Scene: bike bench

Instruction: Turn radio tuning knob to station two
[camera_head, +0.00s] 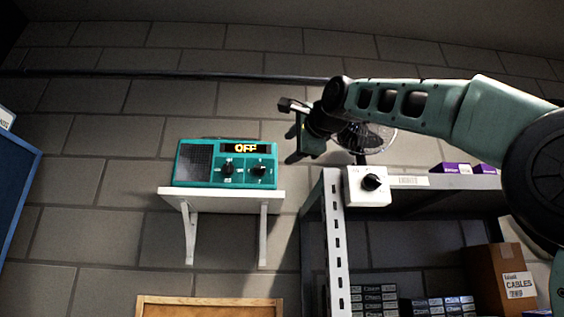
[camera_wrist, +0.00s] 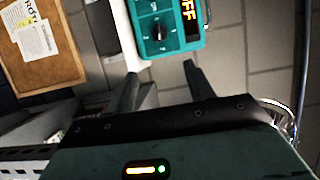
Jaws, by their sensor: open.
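A teal radio (camera_head: 193,162) sits on a white wall shelf (camera_head: 200,196). Its lit display (camera_head: 245,148) reads OFF. Its front has a left dark knob (camera_head: 227,169) and a right dark knob (camera_head: 258,170); I cannot tell which one is for tuning. My gripper (camera_head: 291,132) is open and empty, up and to the right of the radio, apart from it. In the wrist view the radio (camera_wrist: 169,50) appears turned sideways at the top, partly cut off. Its right knob (camera_wrist: 157,31), with small marks around it, lies beyond my open fingers (camera_wrist: 160,70).
A metal rack (camera_head: 333,240) stands right of the wall shelf, with a white box with a black knob (camera_head: 353,190), a fan (camera_head: 378,138) and purple boxes (camera_head: 450,167) on top. A cork board (camera_head: 210,306) hangs below. The wall above the radio is clear.

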